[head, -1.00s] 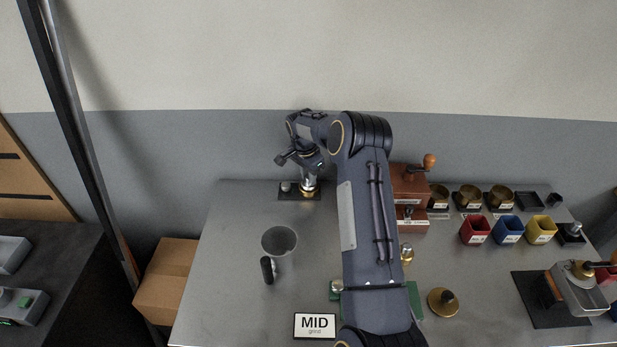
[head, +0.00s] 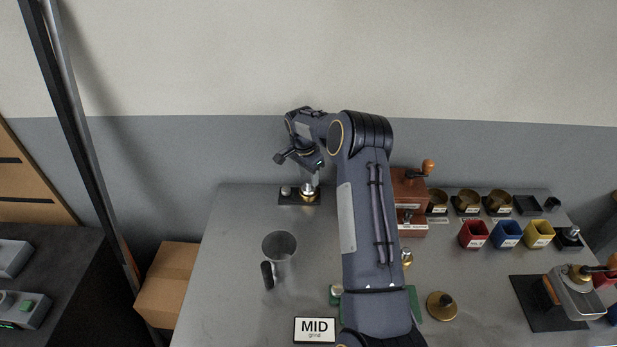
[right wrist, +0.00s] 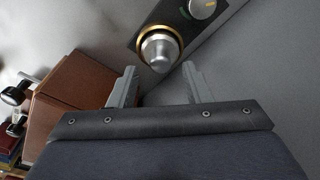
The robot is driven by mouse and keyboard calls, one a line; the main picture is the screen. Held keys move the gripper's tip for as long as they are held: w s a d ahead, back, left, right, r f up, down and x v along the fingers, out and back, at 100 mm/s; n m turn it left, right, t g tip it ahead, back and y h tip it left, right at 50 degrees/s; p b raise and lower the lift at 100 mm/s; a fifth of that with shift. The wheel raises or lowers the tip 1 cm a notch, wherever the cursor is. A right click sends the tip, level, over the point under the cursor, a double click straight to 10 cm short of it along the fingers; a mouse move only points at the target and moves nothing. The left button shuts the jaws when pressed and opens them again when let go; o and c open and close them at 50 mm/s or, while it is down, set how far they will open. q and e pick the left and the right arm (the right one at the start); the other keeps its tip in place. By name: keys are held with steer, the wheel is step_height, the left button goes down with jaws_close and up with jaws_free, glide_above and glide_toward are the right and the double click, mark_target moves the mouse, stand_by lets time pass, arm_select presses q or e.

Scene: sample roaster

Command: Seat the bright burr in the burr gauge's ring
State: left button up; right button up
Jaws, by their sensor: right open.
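The bright burr (right wrist: 158,50) is a silver, stepped round piece. In the right wrist view it stands inside the brass ring (right wrist: 149,31) of the dark burr gauge (right wrist: 184,22); I cannot tell if it sits fully down. The gauge also shows at the back left of the bench in the head view (head: 286,200), with the burr (head: 308,190) on it. My right gripper (right wrist: 159,71) is open, with its fingertips just short of the burr and apart from it. In the head view it hangs over the gauge (head: 311,177). My left gripper is not in view.
A silver dial (right wrist: 203,8) sits beside the ring on the gauge. A wooden grinder (head: 408,190) stands to the right, with brass cups (head: 467,201) beyond. My right arm hides mid-bench.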

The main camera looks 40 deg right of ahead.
step_height(320, 180, up, 9)
steer(key=a+p, duration=0.1)
steer(key=p, duration=0.3)
step_height(320, 180, up, 10)
steer(key=f+n+t+y, duration=0.1)
steer(key=n+t, duration=0.1)
steer(key=n, duration=0.1)
glide_above(305, 190)
steer(key=s+a, duration=0.5)
steer(key=s+a+r+n+t+y, duration=0.15)
steer(key=s+a+r+n, duration=0.25)
steer(key=s+a+r, duration=0.5)
steer(key=s+a+f+n+t+y, duration=0.1)
steer(key=s+a+n, duration=0.3)
steer(key=s, duration=0.6)
steer(key=s+a+f+n+t+y, duration=0.1)
steer(key=s+a+f+n, duration=0.2)
steer(key=s+a, duration=0.5)
steer(key=shift+s+n+y, duration=0.35)
steer(key=shift+s+n, duration=0.35)
steer(key=shift+s, duration=0.35)
steer(key=shift+a, duration=0.1)
